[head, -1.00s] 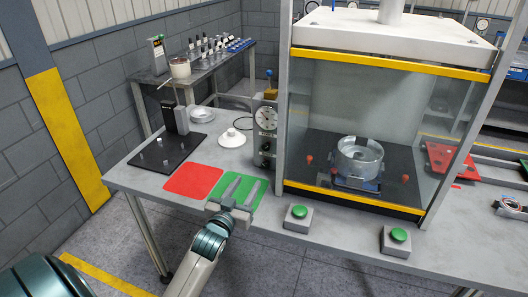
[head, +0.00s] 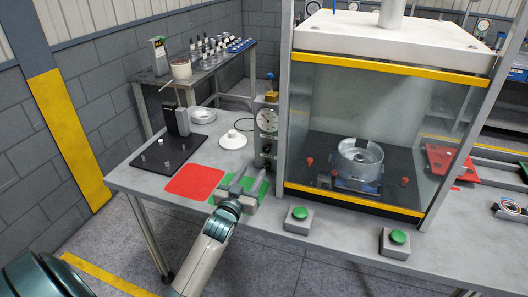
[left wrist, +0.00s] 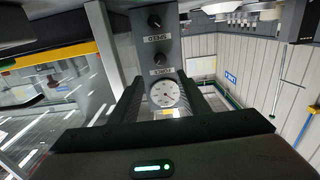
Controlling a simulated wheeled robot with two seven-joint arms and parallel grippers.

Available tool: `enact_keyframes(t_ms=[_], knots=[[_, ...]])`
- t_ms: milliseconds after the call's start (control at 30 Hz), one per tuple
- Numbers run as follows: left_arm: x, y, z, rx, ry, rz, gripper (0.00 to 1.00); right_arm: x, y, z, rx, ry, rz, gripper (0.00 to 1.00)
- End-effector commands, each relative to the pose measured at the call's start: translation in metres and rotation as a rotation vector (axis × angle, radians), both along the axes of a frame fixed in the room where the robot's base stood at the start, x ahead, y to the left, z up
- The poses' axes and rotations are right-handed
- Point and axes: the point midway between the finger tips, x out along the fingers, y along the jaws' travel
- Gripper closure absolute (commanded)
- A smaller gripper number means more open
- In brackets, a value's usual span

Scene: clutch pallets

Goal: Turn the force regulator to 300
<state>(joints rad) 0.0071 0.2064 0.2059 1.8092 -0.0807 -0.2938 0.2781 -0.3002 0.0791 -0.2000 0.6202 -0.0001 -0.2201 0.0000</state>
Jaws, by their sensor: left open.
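The regulator box (head: 265,138) is a grey upright panel at the left side of the press, with a round white gauge (head: 267,120) above two dark knobs. In the left wrist view the panel appears upside down. There the knob labelled FORCE (left wrist: 161,60) sits next to the gauge (left wrist: 163,93), and the knob labelled SPEED (left wrist: 154,22) is beyond it. The gauge reading is too small to tell. My left gripper (head: 243,181) is open and empty over the green mat, in front of the box and apart from the knobs. My right gripper is out of view.
The press (head: 388,62) with yellow bars and clear panels stands right of the box, a metal clutch part (head: 359,160) inside. Two green buttons (head: 299,213) (head: 398,237) are at the table's front edge. A red mat (head: 195,182) and white dish (head: 232,139) lie left.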

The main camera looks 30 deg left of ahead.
Motion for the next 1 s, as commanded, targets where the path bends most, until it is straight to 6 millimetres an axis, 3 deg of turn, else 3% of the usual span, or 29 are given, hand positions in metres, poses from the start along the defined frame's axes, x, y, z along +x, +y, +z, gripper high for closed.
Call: enact_keyframes(t_ms=[600,1000], knots=[[0.097,0.023,0.003,0.000,0.001,0.001,0.58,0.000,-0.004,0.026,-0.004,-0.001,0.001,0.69],[0.120,0.029,0.001,0.001,0.000,0.000,0.58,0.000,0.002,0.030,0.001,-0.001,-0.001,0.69]])
